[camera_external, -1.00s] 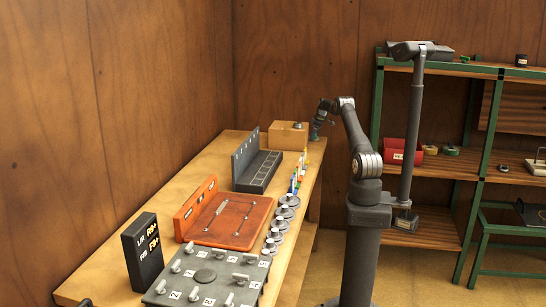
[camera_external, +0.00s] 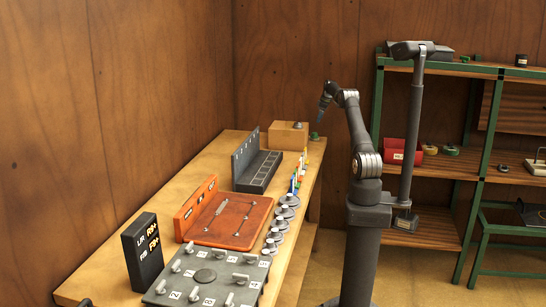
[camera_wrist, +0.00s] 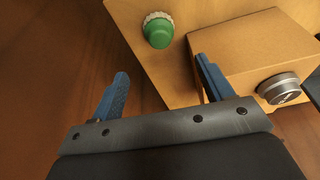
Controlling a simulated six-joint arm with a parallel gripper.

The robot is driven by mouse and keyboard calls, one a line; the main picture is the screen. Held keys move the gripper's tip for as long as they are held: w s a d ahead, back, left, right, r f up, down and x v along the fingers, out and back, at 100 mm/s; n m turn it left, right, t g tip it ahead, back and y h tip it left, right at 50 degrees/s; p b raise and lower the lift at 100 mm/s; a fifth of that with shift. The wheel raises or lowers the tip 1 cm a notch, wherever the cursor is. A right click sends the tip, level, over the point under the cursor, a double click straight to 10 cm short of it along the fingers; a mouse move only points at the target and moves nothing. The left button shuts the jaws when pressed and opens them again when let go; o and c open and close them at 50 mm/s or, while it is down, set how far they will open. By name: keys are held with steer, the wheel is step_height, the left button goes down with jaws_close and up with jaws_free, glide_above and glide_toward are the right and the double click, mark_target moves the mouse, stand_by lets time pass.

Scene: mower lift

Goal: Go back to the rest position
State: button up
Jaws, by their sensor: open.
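My gripper (camera_external: 324,103) is raised above the far right end of the workbench (camera_external: 165,198). In the wrist view its two blue fingers (camera_wrist: 160,92) are apart with nothing between them. A green knob (camera_wrist: 158,31) with a pale ring at its base sits on the bench edge beyond the fingers. It also shows in the external view (camera_external: 314,136), below my gripper and apart from it. A wooden box (camera_external: 284,137) stands beside it, with a silver round knob (camera_wrist: 279,88) on it.
The bench holds a dark slotted rack (camera_external: 262,172), an orange tray (camera_external: 230,222), several round grey discs (camera_external: 284,213), a numbered grey panel (camera_external: 250,268) and a black display (camera_external: 142,250). A green-framed shelf (camera_external: 377,110) stands at the right. The air around my gripper is clear.

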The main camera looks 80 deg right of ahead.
mark_target(315, 133)
steer(key=shift+f, duration=0.1)
steer(key=x, duration=1.1)
steer(key=shift+w+f, duration=0.1)
steer(key=shift+f, duration=0.2)
steer(key=shift+r, duration=1.75)
steer(key=shift+f, duration=0.15)
